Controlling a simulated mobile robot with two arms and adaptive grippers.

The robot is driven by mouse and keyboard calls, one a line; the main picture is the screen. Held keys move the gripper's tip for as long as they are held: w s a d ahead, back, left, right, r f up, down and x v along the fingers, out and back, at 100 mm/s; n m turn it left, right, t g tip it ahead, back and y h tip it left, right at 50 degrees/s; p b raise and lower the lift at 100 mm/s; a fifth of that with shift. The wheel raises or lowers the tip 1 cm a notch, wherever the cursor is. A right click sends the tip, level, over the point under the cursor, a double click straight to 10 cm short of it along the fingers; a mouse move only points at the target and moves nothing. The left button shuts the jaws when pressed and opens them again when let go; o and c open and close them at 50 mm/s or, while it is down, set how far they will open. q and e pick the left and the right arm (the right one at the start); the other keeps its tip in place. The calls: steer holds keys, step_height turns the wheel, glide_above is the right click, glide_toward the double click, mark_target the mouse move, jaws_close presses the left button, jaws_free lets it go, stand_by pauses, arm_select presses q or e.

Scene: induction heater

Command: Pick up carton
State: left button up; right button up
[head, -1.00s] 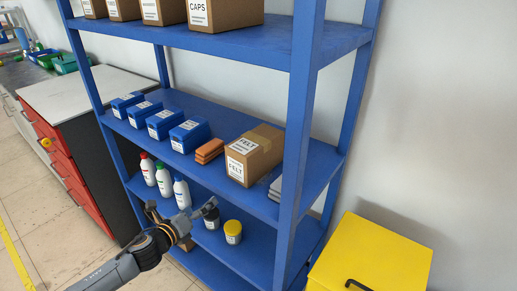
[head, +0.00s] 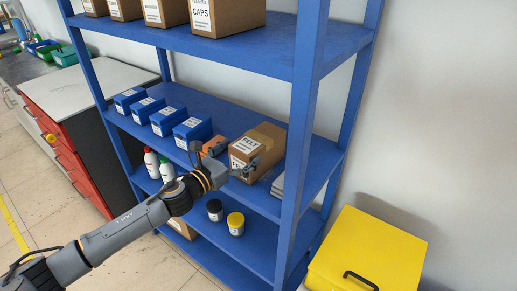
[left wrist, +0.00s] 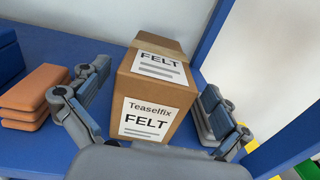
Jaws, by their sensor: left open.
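The carton (head: 266,140) is a brown cardboard box labelled FELT, standing on the middle shelf of a blue rack. In the left wrist view the carton (left wrist: 160,92) sits between the two spread fingers, with its Teaselfix FELT label facing me. My left gripper (head: 225,160) is open in front of the carton's near face. In the left wrist view the left gripper (left wrist: 155,110) has one finger on each side of the carton, and a gap shows beside the left finger. Contact on the right side cannot be told. My right gripper is not in view.
Orange blocks (left wrist: 33,95) are stacked left of the carton. Several blue bins (head: 160,116) stand farther left on the same shelf. Grey sheets (head: 278,186) lie to its right. A blue rack post (head: 305,120) stands close on the right. A yellow box (head: 370,250) is lower right.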

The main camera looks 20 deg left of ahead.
mark_target(253, 141)
arm_select(q)
steer(key=shift+w+d+r, duration=0.15)
steer(key=shift+w, duration=0.15)
steer(key=p+x, duration=0.2)
steer(key=x, duration=0.1)
steer(key=shift+w, duration=0.35)
steer(key=shift+w+d, duration=0.3)
steer(key=shift+w, duration=0.15)
steer(key=shift+s, duration=0.1)
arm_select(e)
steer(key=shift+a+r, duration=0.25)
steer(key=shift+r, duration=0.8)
arm_select(q)
steer(key=shift+a, duration=0.1)
steer(key=shift+c, duration=1.3)
steer(key=c, duration=1.1)
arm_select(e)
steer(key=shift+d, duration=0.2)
